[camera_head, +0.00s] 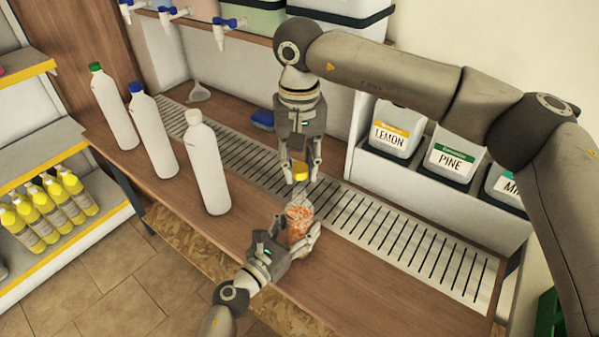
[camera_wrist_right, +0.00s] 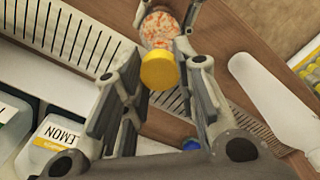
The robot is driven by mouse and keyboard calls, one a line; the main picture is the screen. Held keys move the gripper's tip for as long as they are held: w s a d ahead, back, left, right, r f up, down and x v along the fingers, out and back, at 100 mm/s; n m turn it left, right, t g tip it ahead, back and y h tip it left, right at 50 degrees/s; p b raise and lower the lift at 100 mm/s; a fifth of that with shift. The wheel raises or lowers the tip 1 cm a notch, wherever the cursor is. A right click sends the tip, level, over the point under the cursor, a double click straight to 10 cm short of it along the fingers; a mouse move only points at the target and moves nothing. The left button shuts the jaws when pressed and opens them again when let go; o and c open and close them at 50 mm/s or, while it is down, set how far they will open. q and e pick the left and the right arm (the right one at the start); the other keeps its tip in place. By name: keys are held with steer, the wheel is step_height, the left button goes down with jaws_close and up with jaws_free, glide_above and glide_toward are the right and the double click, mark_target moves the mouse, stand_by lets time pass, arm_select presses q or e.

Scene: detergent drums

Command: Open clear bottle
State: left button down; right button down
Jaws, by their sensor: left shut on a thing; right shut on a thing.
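The clear bottle (camera_head: 297,222), with orange and white contents, is upright at the front of the wooden counter. My left gripper (camera_head: 304,240) is shut on its body. A yellow cap (camera_head: 300,172) is between the fingertips of my right gripper (camera_head: 301,168), which is shut on it from above. The cap is over the bottle's top; I cannot clearly tell whether it touches the neck. In the right wrist view the yellow cap (camera_wrist_right: 160,71) lies between the fingers, with the clear bottle (camera_wrist_right: 158,28) beyond it, its neck hidden by the cap.
White bottles with green (camera_head: 112,105), blue (camera_head: 152,130) and white (camera_head: 206,162) caps stand left on the counter. A slotted drain grate (camera_head: 400,245) runs behind. Labelled LEMON (camera_head: 395,130) and PINE (camera_head: 452,155) containers stand at the back right. A blue sponge (camera_head: 263,120) lies behind.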

arm_select(q)
steer(key=shift+c, duration=2)
jaws_free()
